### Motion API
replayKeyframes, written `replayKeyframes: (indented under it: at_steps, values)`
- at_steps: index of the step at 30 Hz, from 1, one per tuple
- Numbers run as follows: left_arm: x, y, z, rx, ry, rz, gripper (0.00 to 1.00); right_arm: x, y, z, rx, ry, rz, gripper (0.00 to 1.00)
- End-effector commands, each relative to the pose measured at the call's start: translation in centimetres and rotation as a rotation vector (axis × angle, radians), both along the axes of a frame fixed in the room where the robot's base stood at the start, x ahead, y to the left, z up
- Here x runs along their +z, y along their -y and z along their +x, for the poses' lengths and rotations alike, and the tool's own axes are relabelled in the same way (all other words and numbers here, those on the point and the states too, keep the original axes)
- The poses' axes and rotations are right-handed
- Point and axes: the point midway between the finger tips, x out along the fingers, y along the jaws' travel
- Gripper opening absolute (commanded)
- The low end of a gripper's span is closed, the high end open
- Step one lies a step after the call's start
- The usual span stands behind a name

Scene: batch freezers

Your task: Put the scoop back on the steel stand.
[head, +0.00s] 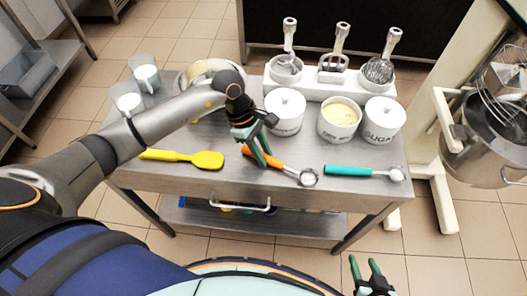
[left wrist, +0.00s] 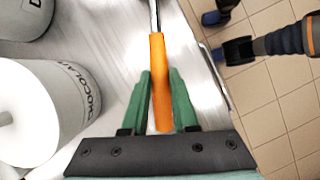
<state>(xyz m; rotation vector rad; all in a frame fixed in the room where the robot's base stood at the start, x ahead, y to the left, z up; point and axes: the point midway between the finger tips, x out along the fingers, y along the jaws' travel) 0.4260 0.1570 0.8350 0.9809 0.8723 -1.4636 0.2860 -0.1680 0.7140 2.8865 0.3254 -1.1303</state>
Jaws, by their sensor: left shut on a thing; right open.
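The orange-handled scoop (head: 308,177) is at the front edge of the steel table (head: 230,178). My left gripper (head: 256,150) is shut on its orange handle, which runs between the green fingers in the left wrist view (left wrist: 158,75). The scoop's metal end points right in the head view and is out of frame in the wrist view. I cannot tell whether the scoop touches the tabletop. My right gripper (head: 366,266) is open and empty, low in front of the table. I see no separate stand that is clearly steel; a white holder (head: 325,92) carries upright metal tools.
A yellow spatula (head: 205,160) lies left and a teal-handled scoop (head: 345,170) lies right. Several white pots, including a lidded one (head: 285,110), stand behind. A steel bowl (head: 200,70) and two cups (head: 147,75) are at back left. A mixer bowl (head: 485,150) stands at right.

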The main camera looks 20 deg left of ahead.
Motion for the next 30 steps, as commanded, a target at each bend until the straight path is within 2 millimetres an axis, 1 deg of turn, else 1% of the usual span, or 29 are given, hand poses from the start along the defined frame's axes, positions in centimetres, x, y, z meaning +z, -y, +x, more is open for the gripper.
replayKeyframes:
  at_steps: [2,3,11,19,21,23,26,30]
  values:
    - [-0.4,0.0,0.0,0.0,0.0,0.0,0.0,-0.4,0.0,0.0,0.0,0.0,0.0,0.5]
    - [-0.4,0.0,0.0,0.0,-0.001,0.0,0.28,-0.4,0.0,0.0,0.0,0.0,0.0,0.5]
    - [-0.2,0.0,0.0,0.0,-0.001,0.0,0.57,-0.3,0.0,0.0,0.0,0.0,0.0,0.5]
    - [-0.1,0.0,0.0,0.0,-0.001,0.0,0.57,-0.2,0.0,0.0,0.0,0.0,0.0,0.5]
    - [0.3,0.0,0.0,0.0,0.0,0.0,0.57,0.2,0.0,0.0,0.0,0.0,0.0,0.5]
    - [0.7,-0.3,0.1,0.001,0.003,0.001,0.57,0.0,0.0,0.0,0.0,0.001,0.0,0.5]
    - [2.3,-1.1,0.2,0.002,0.005,0.001,0.57,-0.2,0.0,0.0,0.0,0.001,0.0,0.5]
    - [5.2,-2.3,0.3,0.001,0.005,0.002,0.57,-0.6,0.0,0.0,0.0,0.001,0.0,0.5]
